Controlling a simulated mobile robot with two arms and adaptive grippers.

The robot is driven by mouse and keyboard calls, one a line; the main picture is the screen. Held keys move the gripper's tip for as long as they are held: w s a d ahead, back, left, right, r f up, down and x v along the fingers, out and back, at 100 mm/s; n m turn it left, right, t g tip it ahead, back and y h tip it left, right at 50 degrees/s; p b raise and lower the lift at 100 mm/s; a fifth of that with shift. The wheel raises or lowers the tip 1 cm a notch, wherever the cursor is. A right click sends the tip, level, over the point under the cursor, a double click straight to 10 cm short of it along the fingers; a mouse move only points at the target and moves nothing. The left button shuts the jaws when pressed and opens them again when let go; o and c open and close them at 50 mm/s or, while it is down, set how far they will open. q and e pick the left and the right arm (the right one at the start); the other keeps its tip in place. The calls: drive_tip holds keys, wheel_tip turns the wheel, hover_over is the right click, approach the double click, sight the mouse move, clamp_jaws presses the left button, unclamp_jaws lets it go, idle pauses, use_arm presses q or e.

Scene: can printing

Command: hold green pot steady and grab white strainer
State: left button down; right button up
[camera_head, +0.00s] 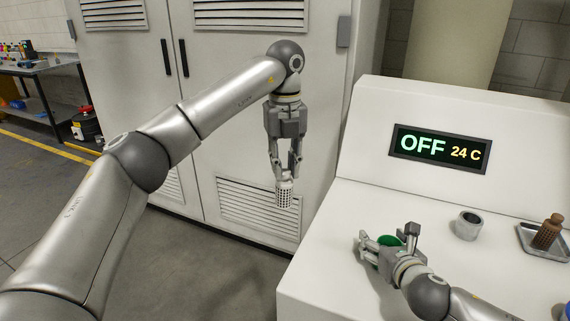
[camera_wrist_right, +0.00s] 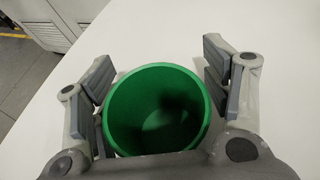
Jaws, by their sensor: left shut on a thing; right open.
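The green pot (camera_head: 388,241) stands on the white machine top and is mostly hidden by my right gripper in the head view. The right wrist view shows the pot (camera_wrist_right: 158,108) from above, with a dark, shadowed inside. My right gripper (camera_head: 386,242) is open, with one finger on either side of the pot; it also shows in the right wrist view (camera_wrist_right: 160,85). My left gripper (camera_head: 284,178) points down and is shut on the white strainer (camera_head: 284,196), a small perforated cylinder. It holds the strainer in the air left of the machine, in front of the cabinet.
A grey cup (camera_head: 467,226) stands right of the pot. The machine's display (camera_head: 438,149) reads OFF 24 C. White cabinets (camera_head: 200,130) stand behind my left arm.

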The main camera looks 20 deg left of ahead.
drive_tip(key=v, duration=1.1)
drive_tip(key=shift+s+d+r, duration=0.1)
drive_tip(key=shift+s+d, duration=0.15)
drive_tip(key=shift+s, duration=0.1)
